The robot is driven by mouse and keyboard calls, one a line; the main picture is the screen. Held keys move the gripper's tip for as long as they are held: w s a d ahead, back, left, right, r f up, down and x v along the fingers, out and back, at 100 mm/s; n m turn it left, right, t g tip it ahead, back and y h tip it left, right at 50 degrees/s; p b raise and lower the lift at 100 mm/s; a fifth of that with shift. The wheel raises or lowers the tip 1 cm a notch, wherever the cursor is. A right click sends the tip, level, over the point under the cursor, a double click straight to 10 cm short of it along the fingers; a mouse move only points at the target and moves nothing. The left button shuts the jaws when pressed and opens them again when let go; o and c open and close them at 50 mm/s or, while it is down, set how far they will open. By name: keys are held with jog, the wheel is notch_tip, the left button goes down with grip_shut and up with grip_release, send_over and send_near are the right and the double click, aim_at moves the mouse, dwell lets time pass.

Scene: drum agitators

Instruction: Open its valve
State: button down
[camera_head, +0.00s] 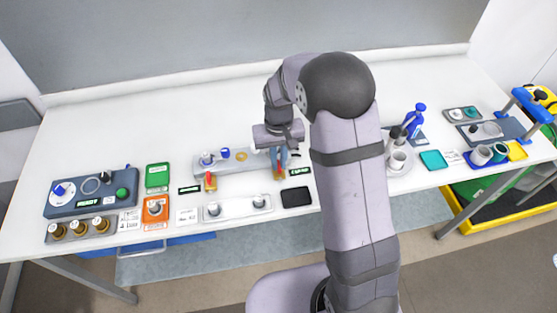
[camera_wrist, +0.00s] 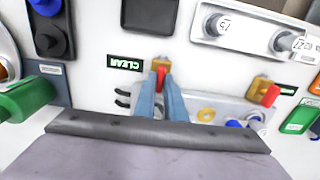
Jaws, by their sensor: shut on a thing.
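A valve with a red lever (camera_wrist: 161,73) on a yellow-brass body sits at one end of a grey manifold block (camera_head: 240,166). My gripper (camera_wrist: 160,88) points down at it, with its two blue fingers on either side of the lever and shut on it. In the head view my gripper (camera_head: 278,160) covers most of this valve. A second valve (camera_head: 210,181) with a red lever stands at the block's left end, free of the gripper; it also shows in the wrist view (camera_wrist: 270,94). A label reading CLEAR (camera_wrist: 124,62) lies beside the gripped valve.
A black pad (camera_head: 296,197) and a light tray with round knobs (camera_head: 238,207) lie in front of the block. A blue console (camera_head: 92,193) and a green tray (camera_head: 157,175) are at left. A blue bottle (camera_head: 415,121) and cups stand right of my arm. The table's back is clear.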

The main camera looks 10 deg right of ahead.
aim_at(279, 165)
jog(key=shift+r, duration=0.1)
jog(key=c, duration=2.1)
grip_release()
jog(key=shift+r+b, duration=1.1)
jog(key=shift+r, duration=2.55)
